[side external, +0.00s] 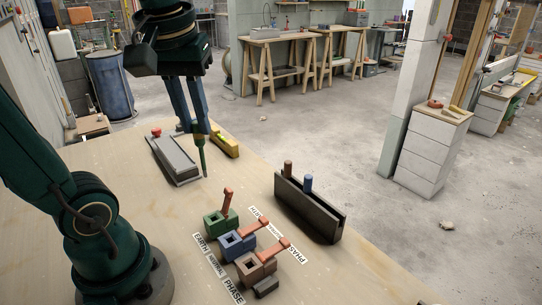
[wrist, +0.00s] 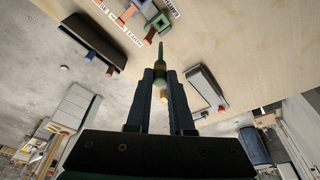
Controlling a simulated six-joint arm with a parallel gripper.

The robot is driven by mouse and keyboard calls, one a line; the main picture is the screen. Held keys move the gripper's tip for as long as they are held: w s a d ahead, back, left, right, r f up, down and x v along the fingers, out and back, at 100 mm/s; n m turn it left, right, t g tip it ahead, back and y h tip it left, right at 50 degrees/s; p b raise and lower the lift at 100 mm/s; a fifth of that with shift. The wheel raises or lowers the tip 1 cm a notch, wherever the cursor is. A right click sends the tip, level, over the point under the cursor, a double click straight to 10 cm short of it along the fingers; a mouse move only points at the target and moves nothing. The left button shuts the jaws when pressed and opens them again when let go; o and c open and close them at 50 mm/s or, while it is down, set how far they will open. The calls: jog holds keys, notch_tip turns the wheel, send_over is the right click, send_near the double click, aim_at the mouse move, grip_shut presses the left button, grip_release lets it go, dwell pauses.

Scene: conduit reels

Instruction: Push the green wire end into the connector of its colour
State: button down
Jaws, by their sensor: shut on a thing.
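My gripper (side external: 199,132) is shut on the green wire end (side external: 203,160), which hangs down with its thin tip pointing at the table; both also show in the wrist view, the gripper (wrist: 160,75) and the wire end (wrist: 160,52). The green connector (side external: 213,226) sits on the table nearer the camera, apart from the tip, with an orange lever (side external: 227,201) standing up. It also shows in the wrist view (wrist: 160,22). The blue connector (side external: 229,249) and the brown connector (side external: 250,275) stand beside it, their orange levers lying lower.
A dark slotted holder (side external: 308,208) to the right carries a brown wire end (side external: 288,168) and a blue one (side external: 308,183). A grey box with a red knob (side external: 173,160) and a yellow tool (side external: 225,145) lie behind. Printed labels (side external: 217,270) flank the connectors.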

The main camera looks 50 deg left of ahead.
aim_at(199, 145)
jog(key=shift+w+f, duration=0.15)
jog(key=shift+f, duration=4.25)
jog(key=shift+f, duration=1.9)
jog(key=shift+c, duration=2.4)
grip_release()
jog(key=shift+r, duration=3.5)
